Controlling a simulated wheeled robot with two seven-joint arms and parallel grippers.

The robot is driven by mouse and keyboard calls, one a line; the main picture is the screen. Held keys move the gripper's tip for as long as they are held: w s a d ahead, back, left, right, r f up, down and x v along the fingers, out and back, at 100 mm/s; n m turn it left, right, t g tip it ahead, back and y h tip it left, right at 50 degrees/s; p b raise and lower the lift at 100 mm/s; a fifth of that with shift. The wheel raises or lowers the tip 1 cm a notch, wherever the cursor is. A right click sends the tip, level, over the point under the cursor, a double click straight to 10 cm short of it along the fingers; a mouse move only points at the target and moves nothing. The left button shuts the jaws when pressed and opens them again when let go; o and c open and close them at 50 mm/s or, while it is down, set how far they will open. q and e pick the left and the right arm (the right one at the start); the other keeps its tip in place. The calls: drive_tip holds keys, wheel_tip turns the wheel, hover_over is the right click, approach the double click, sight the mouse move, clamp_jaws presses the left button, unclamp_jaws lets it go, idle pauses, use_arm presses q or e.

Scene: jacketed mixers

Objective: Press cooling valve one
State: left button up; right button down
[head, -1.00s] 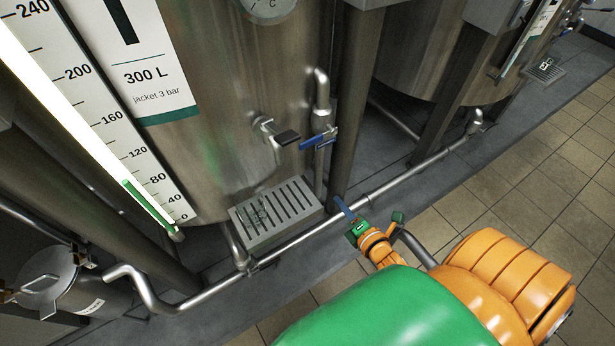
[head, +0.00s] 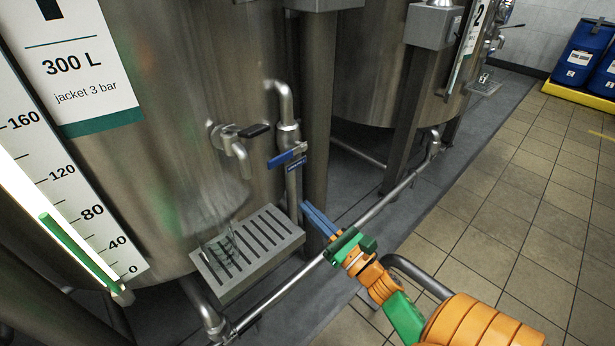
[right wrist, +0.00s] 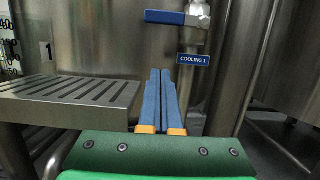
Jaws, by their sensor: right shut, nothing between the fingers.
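The cooling valve one has a blue lever (head: 287,154) on a vertical steel pipe in front of the first mixer tank. In the right wrist view the blue lever (right wrist: 172,18) lies horizontal, pointing left from the pipe, with a blue "COOLING 1" label (right wrist: 194,60) below it. My right gripper (head: 305,207) is shut and empty, with its blue fingers pointing at the pipe from below right. In the right wrist view its fingers (right wrist: 160,72) are together, below and apart from the lever. My left gripper is not in view.
A slotted drip tray (head: 249,251) sits left of the gripper, below a tap with a black handle (head: 254,131). A dark upright post (head: 315,120) stands just right of the valve pipe. A low steel rail (head: 368,217) runs along the floor.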

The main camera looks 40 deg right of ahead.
sight(288, 155)
use_arm(q)
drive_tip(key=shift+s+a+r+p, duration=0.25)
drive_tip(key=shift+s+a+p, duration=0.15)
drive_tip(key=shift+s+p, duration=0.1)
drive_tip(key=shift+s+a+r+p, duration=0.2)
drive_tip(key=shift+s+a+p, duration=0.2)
drive_tip(key=shift+p, duration=0.05)
use_arm(e)
drive_tip(key=w+r, duration=0.5)
drive_tip(key=w, duration=0.2)
drive_tip(key=shift+a+r, duration=0.3)
drive_tip(key=shift+r, duration=0.1)
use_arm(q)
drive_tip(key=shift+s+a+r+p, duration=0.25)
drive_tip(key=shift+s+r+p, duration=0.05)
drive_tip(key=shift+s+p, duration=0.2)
use_arm(e)
drive_tip(key=shift+a+r+m+h, duration=0.1)
drive_tip(key=shift+r+m+h, duration=0.25)
drive_tip(key=shift+m, duration=0.35)
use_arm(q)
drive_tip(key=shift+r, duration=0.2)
